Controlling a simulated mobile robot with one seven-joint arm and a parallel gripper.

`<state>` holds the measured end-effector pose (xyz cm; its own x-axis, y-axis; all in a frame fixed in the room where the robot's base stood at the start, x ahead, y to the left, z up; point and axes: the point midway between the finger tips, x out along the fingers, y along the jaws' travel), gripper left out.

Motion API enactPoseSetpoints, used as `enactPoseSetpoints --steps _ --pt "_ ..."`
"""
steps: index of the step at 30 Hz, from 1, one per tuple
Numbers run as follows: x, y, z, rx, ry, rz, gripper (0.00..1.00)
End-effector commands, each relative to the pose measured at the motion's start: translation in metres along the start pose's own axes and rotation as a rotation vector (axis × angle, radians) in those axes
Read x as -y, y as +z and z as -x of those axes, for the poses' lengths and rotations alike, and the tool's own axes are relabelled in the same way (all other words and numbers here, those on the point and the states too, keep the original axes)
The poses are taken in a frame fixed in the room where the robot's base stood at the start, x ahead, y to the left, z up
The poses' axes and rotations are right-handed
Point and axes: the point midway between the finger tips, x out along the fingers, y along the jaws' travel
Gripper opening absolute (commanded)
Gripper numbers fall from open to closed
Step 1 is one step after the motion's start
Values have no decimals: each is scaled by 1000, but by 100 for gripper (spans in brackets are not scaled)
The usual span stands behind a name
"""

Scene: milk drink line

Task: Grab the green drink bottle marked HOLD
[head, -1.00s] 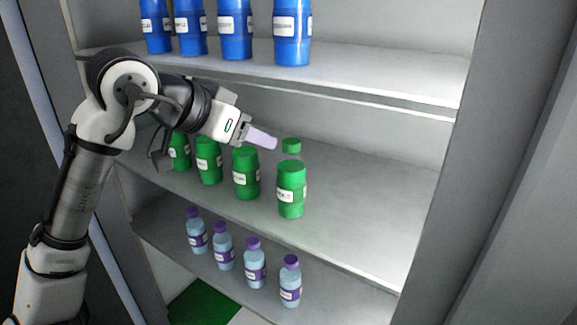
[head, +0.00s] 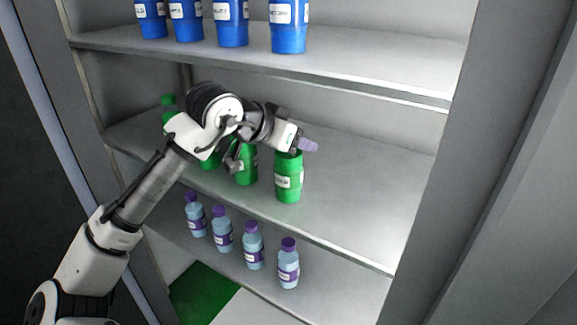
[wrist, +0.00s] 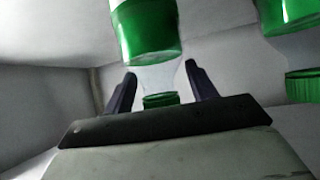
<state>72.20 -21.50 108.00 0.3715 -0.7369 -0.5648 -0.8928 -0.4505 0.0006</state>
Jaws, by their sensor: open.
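The rightmost green drink bottle (head: 289,181) stands upright on the middle shelf, its white label too small to read as HOLD. My gripper (head: 304,146) is at the top of this bottle and hides its cap in the head view. In the wrist view my open gripper (wrist: 160,82) has one finger on each side of the bottle's clear neck and green cap (wrist: 160,99). The bottle's green body (wrist: 148,32) shows beyond the fingertips. I cannot tell whether either finger touches it.
More green bottles (head: 245,172) stand to the left on the same shelf, partly behind my arm; some show at the right of the wrist view (wrist: 290,12). Blue bottles (head: 288,38) stand above, purple-capped bottles (head: 288,268) below. The middle shelf (head: 375,190) is free on the right.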

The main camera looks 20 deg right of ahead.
Motion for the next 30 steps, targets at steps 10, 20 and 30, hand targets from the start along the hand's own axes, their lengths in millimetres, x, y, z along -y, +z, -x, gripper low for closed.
enactPoseSetpoints --steps 10,20,30 --pt "0 0 -2 0 0 0 42" --pt "0 0 -1 0 0 0 0" --pt "0 0 -1 -1 -1 0 0"
